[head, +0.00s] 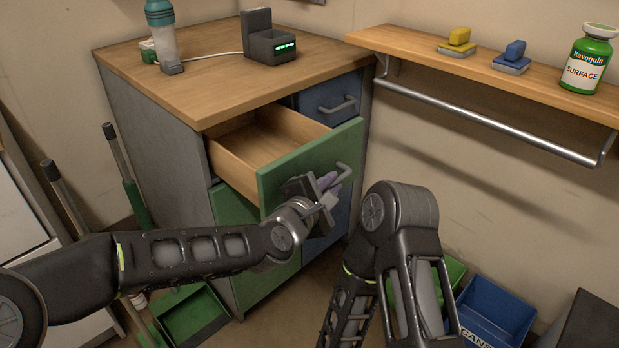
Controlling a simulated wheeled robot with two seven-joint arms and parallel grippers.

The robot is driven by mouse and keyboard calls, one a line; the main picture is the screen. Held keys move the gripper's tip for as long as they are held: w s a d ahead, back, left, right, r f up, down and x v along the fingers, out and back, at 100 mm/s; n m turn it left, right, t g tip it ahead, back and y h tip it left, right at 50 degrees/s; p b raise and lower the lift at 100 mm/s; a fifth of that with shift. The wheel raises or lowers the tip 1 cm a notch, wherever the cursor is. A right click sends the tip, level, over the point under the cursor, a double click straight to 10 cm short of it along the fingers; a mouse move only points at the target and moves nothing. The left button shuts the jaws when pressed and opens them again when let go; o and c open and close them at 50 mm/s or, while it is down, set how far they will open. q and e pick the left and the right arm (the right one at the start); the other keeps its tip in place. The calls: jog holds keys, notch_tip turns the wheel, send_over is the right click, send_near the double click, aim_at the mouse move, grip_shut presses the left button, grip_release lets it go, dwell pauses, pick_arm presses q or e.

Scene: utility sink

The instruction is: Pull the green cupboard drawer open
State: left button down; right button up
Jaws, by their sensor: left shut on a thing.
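The green cupboard drawer (290,165) stands pulled well out of the cupboard, and its bare wooden inside shows from above. The fingers partly hide the handle. My right arm shows at the lower middle, but its gripper is out of the picture.
The cupboard's wooden top (205,60) holds a bottle (163,40) and a dark charger (268,45). A blue drawer (330,97) is closed beside the green one. A wall shelf (480,72) with a rail (480,120) is at right. Green (190,315) and blue (495,310) bins stand on the floor.

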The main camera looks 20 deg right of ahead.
pick_arm(q)
jog(key=shift+s+d+f, duration=0.1)
jog(key=shift+s+d, duration=0.15)
jog(key=shift+s, duration=0.3)
jog(key=shift+s+d, duration=0.2)
jog(key=shift+s, duration=0.35)
jog(key=c, duration=1.5)
grip_release()
jog(key=shift+o, duration=0.2)
jog(key=v, duration=0.7)
jog(key=shift+s+a+p, duration=0.2)
jog(key=shift+a+p, duration=0.1)
